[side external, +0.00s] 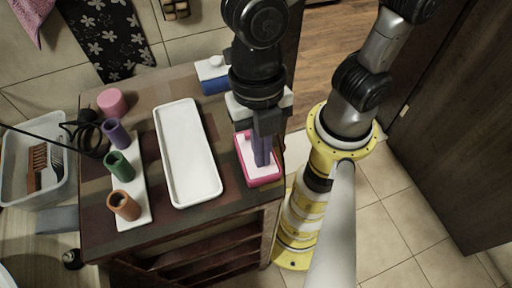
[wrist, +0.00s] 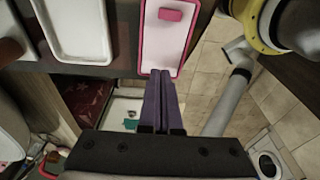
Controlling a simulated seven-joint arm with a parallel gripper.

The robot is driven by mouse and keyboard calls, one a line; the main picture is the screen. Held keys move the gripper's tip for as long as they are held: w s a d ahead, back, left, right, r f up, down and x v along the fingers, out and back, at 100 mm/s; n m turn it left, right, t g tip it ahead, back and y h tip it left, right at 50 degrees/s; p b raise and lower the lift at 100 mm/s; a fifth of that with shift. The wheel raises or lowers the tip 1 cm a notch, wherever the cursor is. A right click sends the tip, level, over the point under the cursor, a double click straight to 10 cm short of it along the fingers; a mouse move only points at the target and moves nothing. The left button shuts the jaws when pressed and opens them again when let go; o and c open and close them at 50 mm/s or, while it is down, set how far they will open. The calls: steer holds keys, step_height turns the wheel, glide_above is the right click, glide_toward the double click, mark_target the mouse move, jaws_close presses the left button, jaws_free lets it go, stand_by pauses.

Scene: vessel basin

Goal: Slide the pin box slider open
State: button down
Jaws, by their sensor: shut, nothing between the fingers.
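The pin box (side external: 265,182) is a pink box with a white top, near the front right corner of the cabinet top. In the wrist view the pin box (wrist: 145,48) shows its pink rim, white top and a small pink raised slider knob (wrist: 171,15) towards the far end. My gripper (side external: 262,163) points down over the box and hides part of its top. In the wrist view my gripper (wrist: 159,76) has its purple fingers together and empty, with the tips by the near end of the box. I cannot tell whether they touch it.
A long white tray (side external: 187,160) lies left of the box. A white stand (side external: 134,200) with purple, green and orange cups is farther left. A blue-and-white box (side external: 213,78) stands behind. The cabinet edge is close in front and right.

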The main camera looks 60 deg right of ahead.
steer(key=shift+f, duration=0.75)
stand_by(0.4)
steer(key=shift+w+d, duration=0.45)
stand_by(0.5)
steer(key=shift+w+d, duration=0.15)
steer(key=shift+d, duration=0.05)
steer(key=shift+w+d, duration=0.2)
steer(key=shift+d, duration=0.05)
steer(key=shift+w+d+f, duration=0.1)
steer(key=shift+w+d, duration=0.35)
steer(key=shift+d, duration=0.1)
stand_by(0.9)
steer(key=shift+w+d, duration=0.75)
steer(key=shift+d, duration=0.05)
stand_by(0.5)
steer(key=shift+r, duration=3.7)
